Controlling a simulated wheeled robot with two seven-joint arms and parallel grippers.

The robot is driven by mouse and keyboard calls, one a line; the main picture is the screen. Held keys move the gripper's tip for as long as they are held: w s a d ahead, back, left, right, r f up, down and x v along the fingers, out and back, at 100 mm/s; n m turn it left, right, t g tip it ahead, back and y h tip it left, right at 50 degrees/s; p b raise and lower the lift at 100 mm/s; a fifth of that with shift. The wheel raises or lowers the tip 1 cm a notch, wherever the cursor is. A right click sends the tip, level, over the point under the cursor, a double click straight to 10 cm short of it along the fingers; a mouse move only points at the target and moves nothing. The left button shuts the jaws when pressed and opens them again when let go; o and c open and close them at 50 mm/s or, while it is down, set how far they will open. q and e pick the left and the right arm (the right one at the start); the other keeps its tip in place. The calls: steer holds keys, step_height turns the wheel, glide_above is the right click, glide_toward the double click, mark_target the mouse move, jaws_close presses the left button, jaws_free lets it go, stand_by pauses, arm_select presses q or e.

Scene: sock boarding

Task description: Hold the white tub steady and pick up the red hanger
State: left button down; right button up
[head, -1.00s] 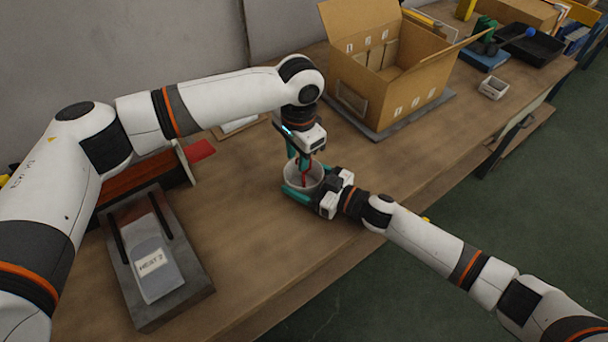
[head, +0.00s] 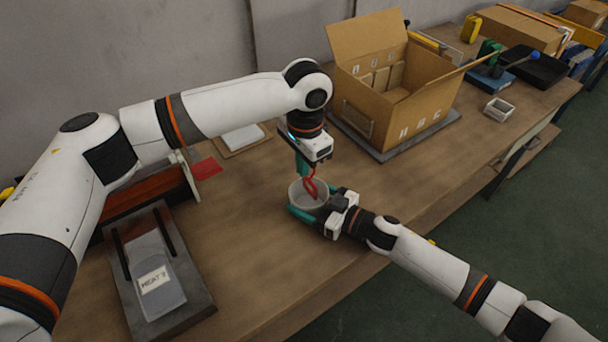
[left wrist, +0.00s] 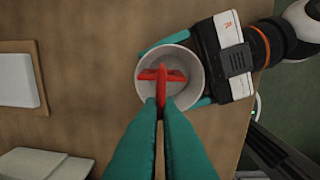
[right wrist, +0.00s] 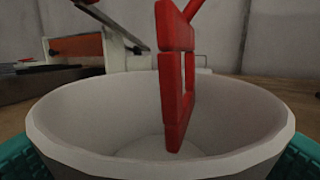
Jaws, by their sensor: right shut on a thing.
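The white tub (head: 296,199) stands on the wooden table in the head view, and its open mouth shows in the left wrist view (left wrist: 196,70). My right gripper (head: 314,202) is shut on it, with teal fingers on both sides, as the right wrist view also shows. The red hanger (head: 312,188) is upright over the tub and shows in the right wrist view (right wrist: 175,85). My left gripper (head: 303,165) points down above the tub and is shut on the hanger. The hanger's lower end is within the tub's mouth; whether it touches the bottom is unclear.
An open cardboard box (head: 420,110) stands behind on a grey mat. A grey stand with a labelled sock board (head: 155,280) is at the left front. A red piece (head: 207,168) lies near it. The table's front edge is close to the tub.

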arm_select(q)
step_height(320, 180, up, 7)
steer(key=shift+f, duration=0.1)
arm_select(e)
steer(key=o, duration=1)
steer(key=v, duration=1.2)
steer(key=shift+s, duration=0.1)
arm_select(q)
steer(key=shift+s+d, duration=0.1)
